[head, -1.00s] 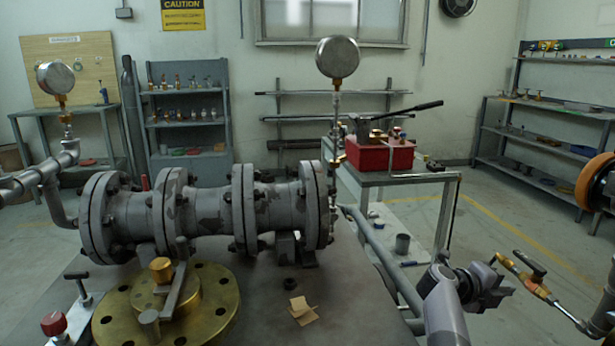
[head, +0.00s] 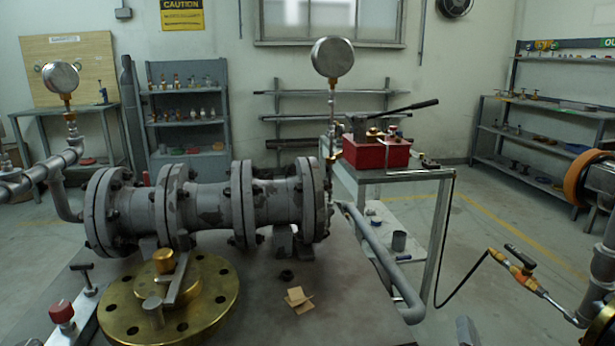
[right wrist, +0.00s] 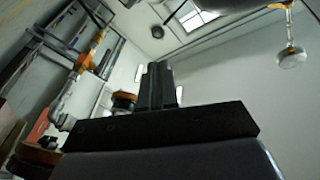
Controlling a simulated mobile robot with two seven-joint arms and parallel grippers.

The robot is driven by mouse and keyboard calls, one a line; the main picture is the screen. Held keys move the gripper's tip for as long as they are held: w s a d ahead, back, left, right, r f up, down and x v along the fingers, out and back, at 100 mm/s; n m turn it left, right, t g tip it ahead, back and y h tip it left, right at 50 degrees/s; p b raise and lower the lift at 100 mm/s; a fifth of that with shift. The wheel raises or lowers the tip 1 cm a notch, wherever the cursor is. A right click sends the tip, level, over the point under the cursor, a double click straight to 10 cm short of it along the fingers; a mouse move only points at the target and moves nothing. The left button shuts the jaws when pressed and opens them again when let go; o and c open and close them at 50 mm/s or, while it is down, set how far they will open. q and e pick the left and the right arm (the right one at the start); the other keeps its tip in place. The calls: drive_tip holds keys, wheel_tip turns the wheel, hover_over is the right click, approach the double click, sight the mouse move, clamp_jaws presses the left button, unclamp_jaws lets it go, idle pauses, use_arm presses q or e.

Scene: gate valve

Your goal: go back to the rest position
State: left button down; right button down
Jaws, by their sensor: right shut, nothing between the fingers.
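My right gripper shows in the right wrist view (right wrist: 160,88) as dark fingers shut together with nothing between them. In the head view only a small grey piece of my right arm (head: 466,332) shows at the bottom edge, right of the bench. The gripper there is clear of the grey flanged valve body (head: 210,205) and of the bench. My left gripper is in neither view.
A brass flange (head: 215,300) and a cardboard scrap (head: 298,299) lie on the bench (head: 350,300). A red pump box (head: 375,160) stands on a cart behind. A brass-fitted hose (head: 515,270) runs at the right. Floor between shows clear.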

drive_tip(key=s+a+f+n+g+y, duration=0.4)
drive_tip(key=s+a+f+n, duration=0.3)
drive_tip(key=s, duration=0.4)
drive_tip(key=s+a+f+n+g+y, duration=0.45)
drive_tip(key=s+a+f, duration=0.25)
drive_tip(key=s+a, duration=0.4)
wheel_tip(320, 180, up, 10)
drive_tip(key=s+d+p, duration=0.1)
drive_tip(key=d+p, duration=0.1)
drive_tip(key=p, duration=1)
drive_tip(key=shift+s+d+h+p, duration=0.25)
drive_tip(key=shift+d+h+p, duration=0.1)
drive_tip(key=shift+h, duration=0.1)
drive_tip(key=shift+f, duration=0.1)
